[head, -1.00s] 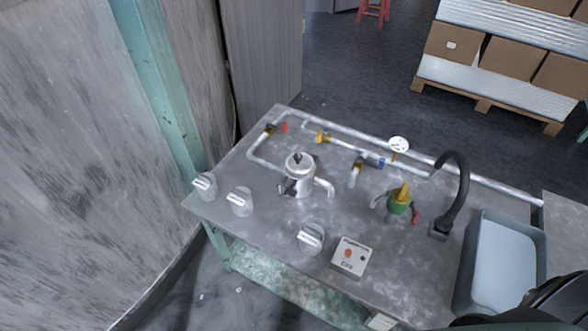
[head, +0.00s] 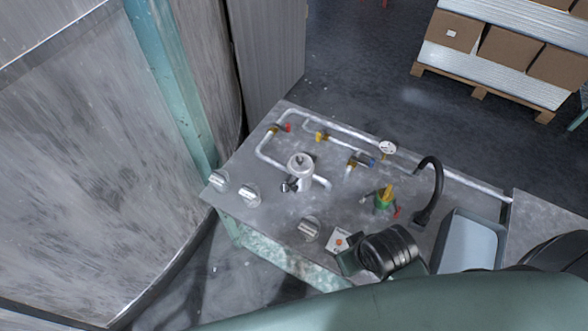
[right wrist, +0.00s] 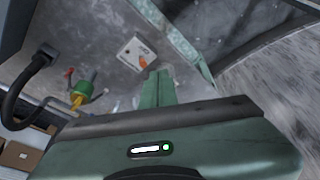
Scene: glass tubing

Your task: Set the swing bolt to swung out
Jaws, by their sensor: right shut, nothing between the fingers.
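A silver canister (head: 300,166) with a round lid stands on the metal bench. A small dark and bright fitting (head: 290,185) sits on its front left side. It may be the swing bolt, but it is too small to tell its position. My right gripper (head: 346,262) is low at the bench's front edge, beside the white button box and well to the right of the canister. In the right wrist view its green fingers (right wrist: 156,88) are together with nothing between them. The canister is not in that view. My left gripper is not in view.
A green valve (head: 383,202), a black curved hose (head: 434,185) and a grey basin (head: 470,240) stand to the right. Pipes (head: 350,132) run behind.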

